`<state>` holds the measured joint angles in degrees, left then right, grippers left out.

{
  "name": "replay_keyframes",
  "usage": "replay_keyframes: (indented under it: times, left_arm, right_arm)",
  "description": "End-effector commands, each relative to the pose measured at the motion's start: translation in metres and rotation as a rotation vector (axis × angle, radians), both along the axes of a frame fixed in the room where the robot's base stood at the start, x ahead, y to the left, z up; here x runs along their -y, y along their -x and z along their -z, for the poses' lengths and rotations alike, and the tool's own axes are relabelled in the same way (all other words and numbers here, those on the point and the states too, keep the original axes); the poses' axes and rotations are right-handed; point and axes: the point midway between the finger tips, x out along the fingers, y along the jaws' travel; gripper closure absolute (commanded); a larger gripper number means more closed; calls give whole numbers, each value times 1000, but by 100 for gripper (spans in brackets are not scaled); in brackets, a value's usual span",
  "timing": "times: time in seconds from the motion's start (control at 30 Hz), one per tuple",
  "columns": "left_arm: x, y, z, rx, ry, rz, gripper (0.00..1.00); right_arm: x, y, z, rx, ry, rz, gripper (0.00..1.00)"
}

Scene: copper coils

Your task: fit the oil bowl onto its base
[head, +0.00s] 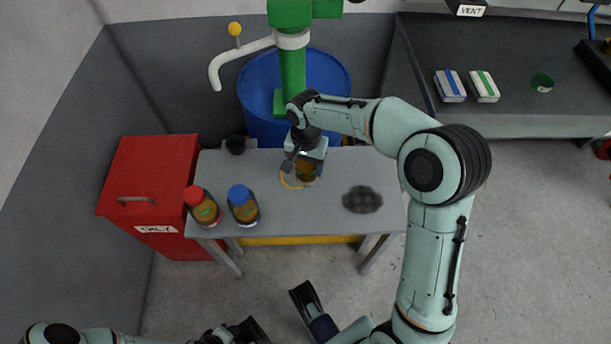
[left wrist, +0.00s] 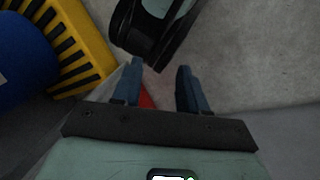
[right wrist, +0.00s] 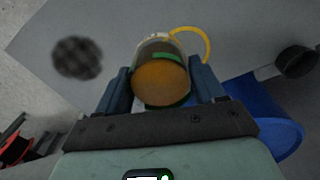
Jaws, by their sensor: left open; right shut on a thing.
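My right gripper (head: 304,162) is shut on the oil bowl (head: 307,173), a clear vessel of amber oil with a green band. In the right wrist view the bowl (right wrist: 160,82) sits between both fingers (right wrist: 162,74). It is over the table's back middle; I cannot tell whether it touches the top. A yellow ring (head: 290,181) shows beside it, and again in the right wrist view (right wrist: 205,42). I cannot tell which part is the base. My left gripper (left wrist: 160,72) is open and empty, low and away from the table.
The grey table (head: 265,222) holds a red-capped jar (head: 203,207), a blue-capped jar (head: 243,206), a dark round patch (head: 362,200) and a black cup (head: 235,145). A blue barrel (head: 335,75) and green column (head: 291,75) stand behind. A red bin (head: 150,175) is left.

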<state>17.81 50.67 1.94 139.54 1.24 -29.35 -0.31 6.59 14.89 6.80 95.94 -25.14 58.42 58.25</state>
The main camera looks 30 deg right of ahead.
Motion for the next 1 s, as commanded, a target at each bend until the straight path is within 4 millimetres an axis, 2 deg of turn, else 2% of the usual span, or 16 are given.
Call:
replay_keyframes:
  times: [0.1,0.3,0.4,0.87,0.9,0.97,1.0]
  left_arm:
    - [-1,-2,2,5,-2,-3,57]
    - [-8,-15,13,40,-20,-17,57]
    - [-10,-20,16,52,-26,-22,57]
    - [-12,-24,18,63,-30,-26,57]
    - [-12,-24,18,64,-31,-27,57]
    - [-12,-24,18,64,-31,-26,57]
    - [-12,-24,17,64,-31,-26,57]
  right_arm:
    - [0,0,6,0,0,0,77]
    - [0,0,43,-3,-1,0,77]
    - [0,0,54,-2,1,0,77]
    - [0,0,60,1,-1,0,77]
    - [0,0,61,0,0,0,25]
    - [0,0,60,0,0,0,6]
    - [0,0,60,0,0,0,6]
